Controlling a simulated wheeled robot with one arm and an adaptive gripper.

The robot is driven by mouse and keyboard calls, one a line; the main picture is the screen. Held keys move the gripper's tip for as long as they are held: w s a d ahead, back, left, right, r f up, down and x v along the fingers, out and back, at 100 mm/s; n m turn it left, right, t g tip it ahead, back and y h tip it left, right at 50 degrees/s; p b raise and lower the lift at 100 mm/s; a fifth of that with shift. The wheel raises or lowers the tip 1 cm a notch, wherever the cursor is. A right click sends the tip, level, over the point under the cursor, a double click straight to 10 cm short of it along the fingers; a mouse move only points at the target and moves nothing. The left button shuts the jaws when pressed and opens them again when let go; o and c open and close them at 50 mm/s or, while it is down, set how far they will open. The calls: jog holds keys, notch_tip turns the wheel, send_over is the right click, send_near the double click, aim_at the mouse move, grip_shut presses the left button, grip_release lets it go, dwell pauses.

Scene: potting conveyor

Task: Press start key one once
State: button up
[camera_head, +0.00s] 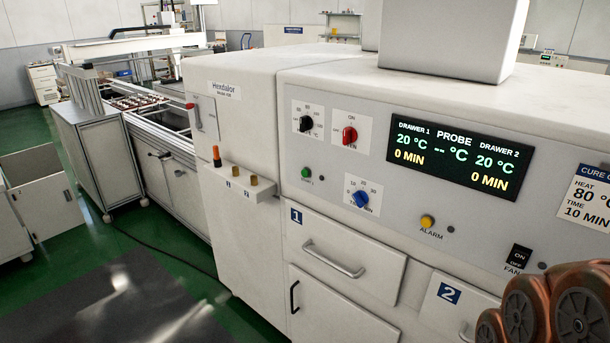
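A small round green key (306,172) sits on the grey front panel of the white oven cabinet, left of the blue knob and above drawer 1 (330,252). The small label under it is too small to read surely; it is the only green key that I see. A small dark round spot (322,178) is just right of it. My gripper is not in view. Only copper-coloured joints of my arm show at the lower right, in front of drawer 2, well away from the green key.
The panel also has a black knob (306,124), red knob (350,136), blue knob (360,199), yellow alarm button (427,222), fan switch (518,257) and display (459,156). A shelf (236,184) with pegs juts out at left. The drawer handle (335,261) sticks out below.

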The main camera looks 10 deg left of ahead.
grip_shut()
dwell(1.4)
